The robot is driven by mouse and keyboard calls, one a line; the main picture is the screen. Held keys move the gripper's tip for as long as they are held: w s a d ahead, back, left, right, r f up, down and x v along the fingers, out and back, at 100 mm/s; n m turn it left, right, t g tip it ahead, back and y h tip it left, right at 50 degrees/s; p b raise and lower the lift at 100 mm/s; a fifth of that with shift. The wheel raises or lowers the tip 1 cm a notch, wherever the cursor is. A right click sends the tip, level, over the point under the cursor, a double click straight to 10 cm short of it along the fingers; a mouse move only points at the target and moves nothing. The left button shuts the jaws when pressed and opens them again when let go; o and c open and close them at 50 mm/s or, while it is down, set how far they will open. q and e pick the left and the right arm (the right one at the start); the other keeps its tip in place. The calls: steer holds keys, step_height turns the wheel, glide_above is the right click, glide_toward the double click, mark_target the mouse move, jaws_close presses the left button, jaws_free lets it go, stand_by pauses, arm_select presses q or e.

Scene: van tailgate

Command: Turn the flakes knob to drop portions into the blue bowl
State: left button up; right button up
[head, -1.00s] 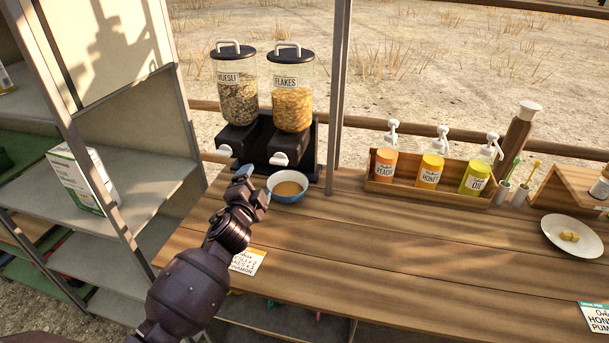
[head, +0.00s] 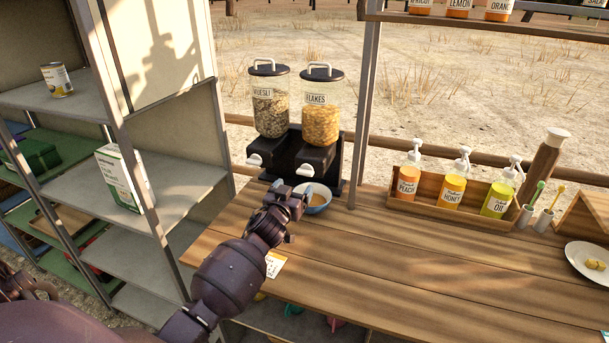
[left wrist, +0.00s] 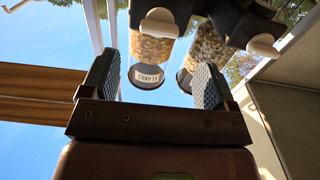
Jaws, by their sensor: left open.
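The flakes dispenser (head: 320,122) stands at the table's back, its clear hopper holding orange flakes. Its white knob (head: 305,170) sticks out in front, below the hopper; the knob also shows in the left wrist view (left wrist: 160,22). My left gripper (head: 297,197) is open and empty, in front of the knob and overlapping the bowl's left side in the picture. In the left wrist view the flakes hopper (left wrist: 152,52) shows between the open fingers (left wrist: 152,85). My right gripper is not in view.
The muesli dispenser (head: 269,105) with its own white knob (head: 254,160) stands left of the flakes one. A metal post (head: 363,110) rises to the right. A crate of pump bottles (head: 450,212) stands farther right. The table's middle is clear.

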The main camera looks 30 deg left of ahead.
mark_target(303, 174)
arm_select(q)
steer(key=x, duration=0.8)
